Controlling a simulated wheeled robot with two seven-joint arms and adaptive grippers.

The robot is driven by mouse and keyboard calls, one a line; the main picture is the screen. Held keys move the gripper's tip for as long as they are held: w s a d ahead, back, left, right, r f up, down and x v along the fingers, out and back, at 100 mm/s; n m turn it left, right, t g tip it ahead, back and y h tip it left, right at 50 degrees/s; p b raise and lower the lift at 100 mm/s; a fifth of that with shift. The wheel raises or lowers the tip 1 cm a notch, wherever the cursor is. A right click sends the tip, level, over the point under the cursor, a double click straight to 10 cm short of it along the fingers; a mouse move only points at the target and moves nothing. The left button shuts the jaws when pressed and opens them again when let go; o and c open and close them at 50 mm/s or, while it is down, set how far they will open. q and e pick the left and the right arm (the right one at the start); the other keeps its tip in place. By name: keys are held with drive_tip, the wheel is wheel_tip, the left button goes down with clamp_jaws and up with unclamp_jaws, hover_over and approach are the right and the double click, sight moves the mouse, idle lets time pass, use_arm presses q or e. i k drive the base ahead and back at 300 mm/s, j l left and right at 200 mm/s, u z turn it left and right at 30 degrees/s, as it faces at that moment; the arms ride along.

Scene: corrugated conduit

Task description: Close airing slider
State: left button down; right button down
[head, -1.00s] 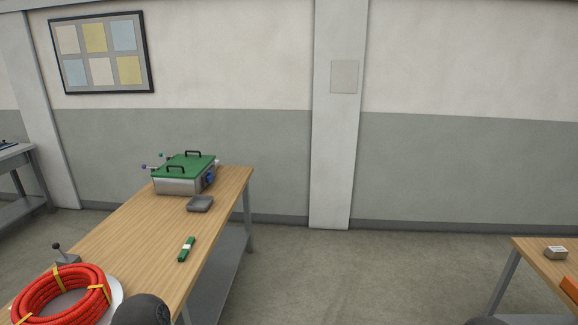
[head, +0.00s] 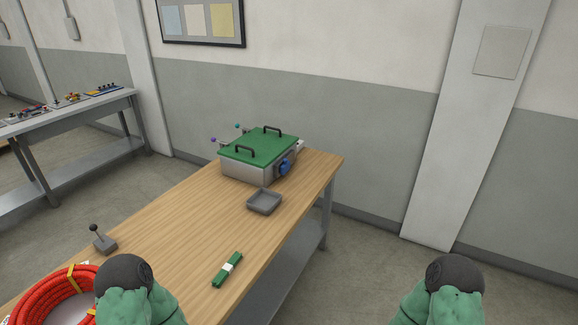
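A grey metal box with a green lid (head: 258,147) stands at the far end of the wooden table. Two dark handles sit on the lid. A blue round part (head: 285,165) is on its right side. Two thin rods stick out at its left and back, one with a purple ball (head: 213,140) and one with a teal ball (head: 237,126). I cannot tell which part is the airing slider, or its position. Only dark-capped green parts of my arms show at the bottom edge; both grippers are out of view.
On the wooden table (head: 180,222) are a grey tray (head: 263,202), a green bundle with a white band (head: 227,269), a small lever on a grey base (head: 104,243) and a red coiled conduit (head: 40,300). A grey bench (head: 70,112) stands at the left. Open floor lies right of the table.

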sight(285, 167)
drive_tip(key=i+l+z, duration=0.1)
drive_tip(key=i+l, duration=0.7)
drive_tip(key=i+l+z, duration=0.1)
drive_tip(key=i+l, duration=0.6)
drive_tip(key=i, duration=0.15)
